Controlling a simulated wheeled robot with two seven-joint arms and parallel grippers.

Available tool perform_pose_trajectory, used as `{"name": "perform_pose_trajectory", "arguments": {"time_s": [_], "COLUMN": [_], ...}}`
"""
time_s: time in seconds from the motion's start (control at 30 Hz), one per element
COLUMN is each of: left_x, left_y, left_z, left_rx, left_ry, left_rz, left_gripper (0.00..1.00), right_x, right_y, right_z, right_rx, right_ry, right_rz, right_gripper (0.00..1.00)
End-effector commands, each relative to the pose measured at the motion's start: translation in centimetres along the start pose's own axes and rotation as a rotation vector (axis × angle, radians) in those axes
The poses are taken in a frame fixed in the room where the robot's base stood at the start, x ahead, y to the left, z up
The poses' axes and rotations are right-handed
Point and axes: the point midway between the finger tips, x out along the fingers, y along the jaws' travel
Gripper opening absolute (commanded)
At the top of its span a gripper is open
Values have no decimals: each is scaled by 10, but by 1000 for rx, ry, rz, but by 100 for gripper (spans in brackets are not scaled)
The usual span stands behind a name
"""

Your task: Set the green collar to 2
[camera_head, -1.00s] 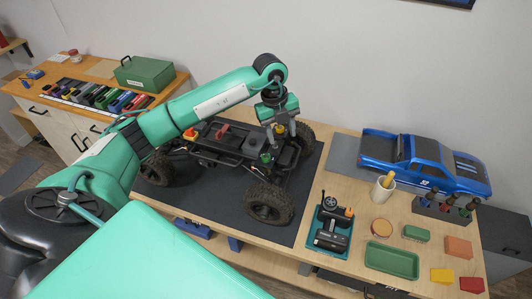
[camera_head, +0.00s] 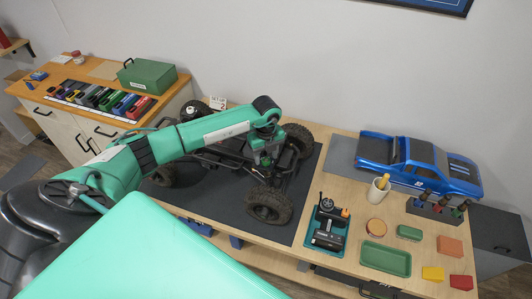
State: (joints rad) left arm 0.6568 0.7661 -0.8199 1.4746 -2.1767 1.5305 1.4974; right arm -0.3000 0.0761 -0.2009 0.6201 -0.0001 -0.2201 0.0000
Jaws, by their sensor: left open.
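The green collar (camera_head: 265,161) is a small green piece on the front part of the black crawler chassis (camera_head: 235,146). My left gripper (camera_head: 262,151) points down right over the collar and is open. Its fingers are small and partly hidden by my wrist, so I cannot tell whether they touch the collar or stand around it. The collar's markings are too small to read. A white card (camera_head: 217,103) with a 2 on it shows behind the chassis, above my forearm. My right gripper is not in view.
The chassis stands on a dark mat (camera_head: 220,203). To its right are a teal tray with a controller (camera_head: 312,246), a cup (camera_head: 379,189), a green tray (camera_head: 386,260) and a blue truck body (camera_head: 420,165). My left arm covers much of the chassis's left side.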

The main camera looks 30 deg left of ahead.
Motion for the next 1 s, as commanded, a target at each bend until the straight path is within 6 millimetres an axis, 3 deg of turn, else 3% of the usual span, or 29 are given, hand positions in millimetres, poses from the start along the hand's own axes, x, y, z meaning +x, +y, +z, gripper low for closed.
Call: {"name": "perform_pose_trajectory", "arguments": {"time_s": [0.4,0.63,1.0], "left_x": [11,10,13], "left_y": [0,0,0], "left_z": [0,0,0], "left_rx": [0,0,51], "left_ry": [-1,-1,0], "left_rz": [0,0,0], "left_gripper": [49,6,5], "right_x": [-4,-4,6], "right_y": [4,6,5], "right_z": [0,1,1], "right_rx": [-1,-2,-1], "right_ry": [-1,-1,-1], "right_rz": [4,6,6], "right_gripper": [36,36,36]}}
